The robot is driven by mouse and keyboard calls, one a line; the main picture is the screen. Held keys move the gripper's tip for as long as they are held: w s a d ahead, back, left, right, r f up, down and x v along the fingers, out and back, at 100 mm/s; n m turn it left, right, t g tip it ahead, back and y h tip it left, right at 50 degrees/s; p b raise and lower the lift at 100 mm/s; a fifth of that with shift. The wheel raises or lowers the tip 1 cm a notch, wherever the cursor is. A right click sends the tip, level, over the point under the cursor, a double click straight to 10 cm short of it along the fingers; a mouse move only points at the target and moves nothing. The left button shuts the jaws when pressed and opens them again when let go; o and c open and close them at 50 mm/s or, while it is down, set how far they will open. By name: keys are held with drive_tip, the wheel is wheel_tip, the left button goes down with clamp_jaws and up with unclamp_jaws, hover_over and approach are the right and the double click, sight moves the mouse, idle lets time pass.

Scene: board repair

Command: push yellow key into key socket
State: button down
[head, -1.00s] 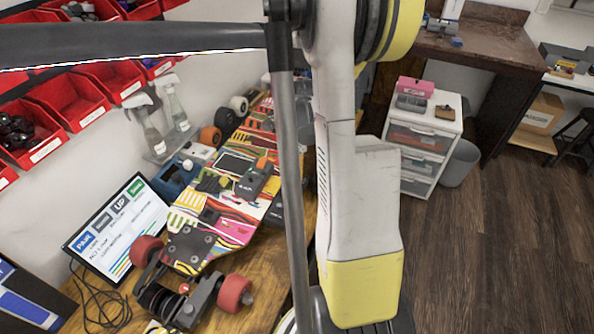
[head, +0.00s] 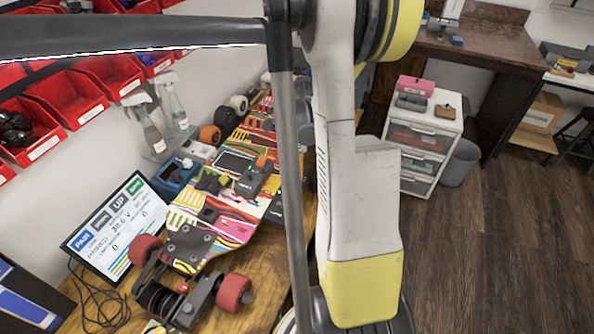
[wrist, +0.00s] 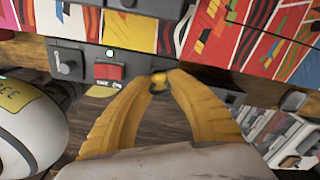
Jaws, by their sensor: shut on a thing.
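My gripper (wrist: 159,84) shows in the wrist view with its two yellow fingers closing together at their tips. The tips are at the face of a grey box (wrist: 193,69) under the colourful board. The key socket is hidden behind the fingertips, so I cannot tell how deep the key sits. In the head view my arm hides the gripper and key.
The grey box has a lit green light (wrist: 109,53), a red switch (wrist: 109,72) and a dark knob (wrist: 67,67). The skateboard (head: 205,225) lies on the wooden bench beside a monitor (head: 118,228). A white rounded object (wrist: 30,130) is at left in the wrist view.

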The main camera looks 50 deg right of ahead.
drive_tip(key=c, duration=1)
unclamp_jaws()
drive_tip(key=shift+o, duration=0.2)
drive_tip(key=shift+r, duration=0.15)
drive_tip(key=shift+r+p, duration=1)
drive_tip(key=shift+r, duration=0.3)
drive_tip(key=shift+r+p, duration=2.05)
drive_tip(key=shift+r, duration=1)
